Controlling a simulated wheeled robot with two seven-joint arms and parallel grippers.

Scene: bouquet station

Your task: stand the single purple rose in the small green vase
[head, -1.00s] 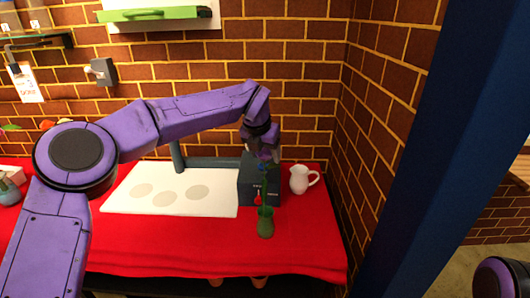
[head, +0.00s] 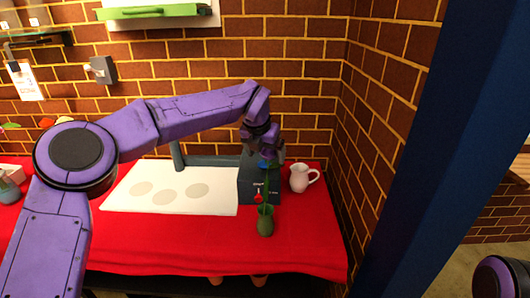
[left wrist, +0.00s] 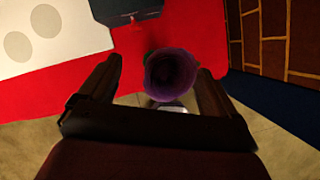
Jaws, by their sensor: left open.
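The small green vase (head: 265,222) stands upright near the front of the red-covered table. The purple rose shows in the left wrist view (left wrist: 170,73), seen from above between the fingers. In the head view its green stem (head: 267,188) rises from the vase mouth, and its bloom is largely hidden by the gripper. My left gripper (head: 265,155) is above the vase, pointing down, with its fingers apart around the rose's head. In the left wrist view the fingers of my left gripper (left wrist: 155,85) stand clear on both sides of the bloom. My right gripper is out of view.
A dark box (head: 246,185) stands just behind the vase, and a white pitcher (head: 300,179) is to its right. A white board (head: 120,197) with round spots lies left. The red cloth (head: 180,238) is clear in front. A brick wall (head: 380,120) closes the right side.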

